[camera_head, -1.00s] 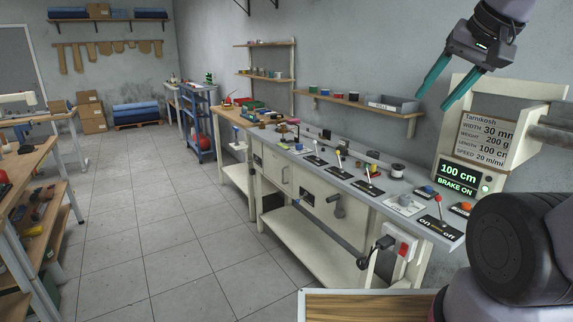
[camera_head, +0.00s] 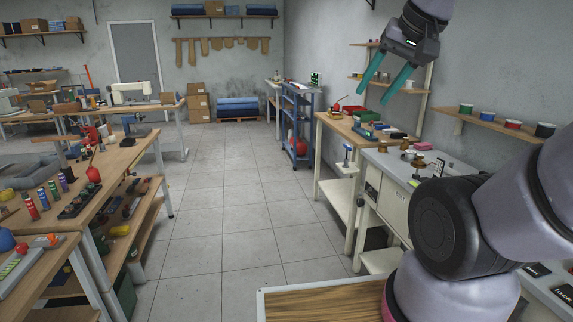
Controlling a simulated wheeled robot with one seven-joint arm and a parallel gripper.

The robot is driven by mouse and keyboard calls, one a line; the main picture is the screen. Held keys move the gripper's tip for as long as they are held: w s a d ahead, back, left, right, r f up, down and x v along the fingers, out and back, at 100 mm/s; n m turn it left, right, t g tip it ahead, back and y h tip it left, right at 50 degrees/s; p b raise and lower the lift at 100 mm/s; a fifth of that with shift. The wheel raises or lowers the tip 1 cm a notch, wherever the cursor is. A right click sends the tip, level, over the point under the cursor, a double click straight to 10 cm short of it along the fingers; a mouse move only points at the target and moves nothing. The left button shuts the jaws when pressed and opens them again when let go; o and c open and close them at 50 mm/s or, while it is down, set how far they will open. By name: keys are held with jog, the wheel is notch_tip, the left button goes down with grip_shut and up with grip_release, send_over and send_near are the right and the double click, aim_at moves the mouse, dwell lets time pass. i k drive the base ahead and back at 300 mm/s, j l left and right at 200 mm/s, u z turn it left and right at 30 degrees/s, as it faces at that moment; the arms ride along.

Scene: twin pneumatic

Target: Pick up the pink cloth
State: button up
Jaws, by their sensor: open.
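My gripper (camera_head: 373,103) hangs in the air at the upper right of the head view, its two teal fingers spread apart with nothing between them. I cannot make out a pink cloth for certain. A small pinkish patch (camera_head: 423,146) shows on the grey bench at the right, too small to identify. My arm hides much of that bench.
A wooden workbench (camera_head: 97,172) with spools and tools stands at the left. A blue trolley (camera_head: 296,125) and a wooden-topped table (camera_head: 345,128) stand ahead at the right. The tiled floor (camera_head: 220,210) between is clear. Boxes (camera_head: 197,103) stand at the back wall.

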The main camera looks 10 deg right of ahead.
aim_at(425, 146)
jog(key=i+z, duration=0.2)
jog(key=i, duration=0.25)
jog(key=i+j+z, duration=0.2)
jog(key=i, duration=0.25)
jog(key=i+j+z, duration=0.2)
jog(key=i, duration=0.25)
jog(key=i+j+z, duration=0.15)
jog(key=i, duration=0.25)
jog(key=i+j+z, duration=1)
jog(key=k+j, duration=0.05)
jog(key=k, duration=0.05)
